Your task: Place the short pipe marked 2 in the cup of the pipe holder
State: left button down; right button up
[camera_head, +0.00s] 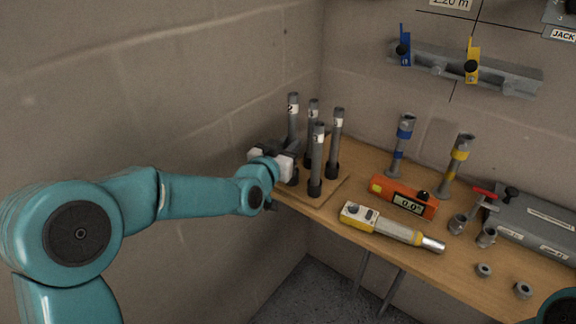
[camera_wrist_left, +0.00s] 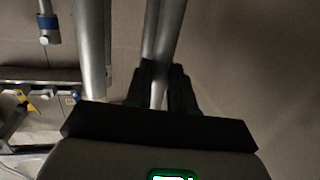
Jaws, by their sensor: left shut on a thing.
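The short pipe marked 2 (camera_head: 292,108) is upright at the back left of the pipe group. My left gripper (camera_head: 280,162) is shut on its lower part, and the fingers (camera_wrist_left: 162,88) show around a grey pipe in the left wrist view. The pipe holder (camera_head: 328,198) is a wooden board with dark cups at the corner of the bench. A dark cup (camera_head: 293,180) shows just below the gripper; whether the pipe's lower end is seated in it is hidden. Three other pipes stand upright close by, including a front one (camera_head: 317,150). My right gripper is out of view.
An orange level (camera_head: 403,198) and a yellow-grey tool (camera_head: 392,226) lie right of the holder. Blue-banded (camera_head: 402,143) and yellow-banded (camera_head: 457,162) pipes stand behind them. Small fittings lie at right.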

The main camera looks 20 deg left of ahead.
pick_arm(q)
notch_tip(320, 180, down, 5)
jog(key=shift+r, duration=0.15)
jog(key=shift+r, duration=0.1)
jog(key=shift+b, duration=0.4)
jog(key=c, duration=1)
grip_release()
jog(key=shift+o, duration=0.2)
